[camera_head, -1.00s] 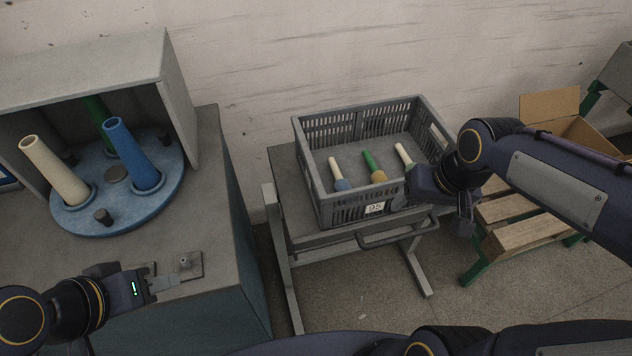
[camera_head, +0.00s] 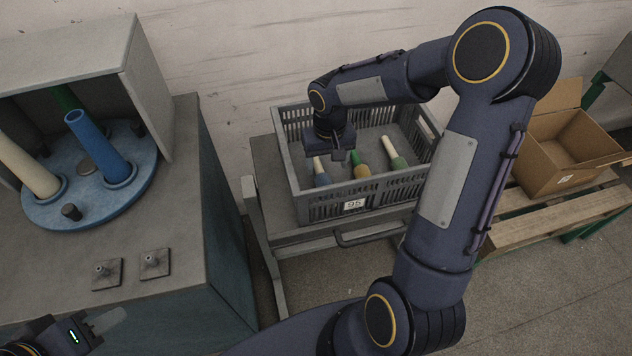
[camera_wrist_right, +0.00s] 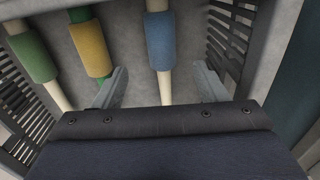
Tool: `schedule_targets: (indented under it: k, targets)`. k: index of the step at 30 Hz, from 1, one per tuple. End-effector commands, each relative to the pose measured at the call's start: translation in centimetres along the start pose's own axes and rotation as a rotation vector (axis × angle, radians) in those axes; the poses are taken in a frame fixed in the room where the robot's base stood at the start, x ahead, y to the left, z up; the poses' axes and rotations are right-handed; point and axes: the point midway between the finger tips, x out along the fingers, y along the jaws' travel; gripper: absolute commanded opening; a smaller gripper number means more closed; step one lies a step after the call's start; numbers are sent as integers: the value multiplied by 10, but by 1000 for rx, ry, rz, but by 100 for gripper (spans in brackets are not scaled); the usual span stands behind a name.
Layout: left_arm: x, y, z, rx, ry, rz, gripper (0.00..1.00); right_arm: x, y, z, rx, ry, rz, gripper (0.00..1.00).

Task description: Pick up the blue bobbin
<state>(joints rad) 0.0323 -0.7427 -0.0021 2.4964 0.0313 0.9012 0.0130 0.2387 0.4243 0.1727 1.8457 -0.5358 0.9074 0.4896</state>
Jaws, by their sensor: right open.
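The blue bobbin, a cream tube with blue winding (camera_head: 322,179), lies in the grey crate (camera_head: 354,205) at the left of a row of bobbins. In the right wrist view, its blue winding (camera_wrist_right: 160,42) is near the top, with its cream tube running down between the fingers. My right gripper (camera_wrist_right: 162,80) is open above it, one finger on each side, and holds nothing. In the head view, this gripper (camera_head: 338,155) reaches into the crate from above; contact cannot be told. My left gripper (camera_head: 108,320) is at the lower left, away from the crate, its jaws unclear.
A yellow-wound bobbin (camera_head: 361,172) on a green tube and a green-wound bobbin (camera_head: 398,163) lie beside it. The crate walls surround them. At left, a cabinet holds a blue turntable (camera_head: 95,210) with upright tubes. A cardboard box (camera_head: 545,170) stands on the right pallet.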

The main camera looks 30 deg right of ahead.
Motion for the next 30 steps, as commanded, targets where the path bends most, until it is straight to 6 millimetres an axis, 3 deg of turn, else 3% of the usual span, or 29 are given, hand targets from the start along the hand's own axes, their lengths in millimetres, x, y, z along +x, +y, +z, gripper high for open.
schedule_targets:
  k: [21, 30]
  targets:
    - [-5, 2, -3, 0, 0, 0, 36, 86, 2, -2, 2, -14, 7, 66]
    - [-5, 2, -2, 0, 0, 0, 36, 89, 2, -2, 3, -11, 7, 65]
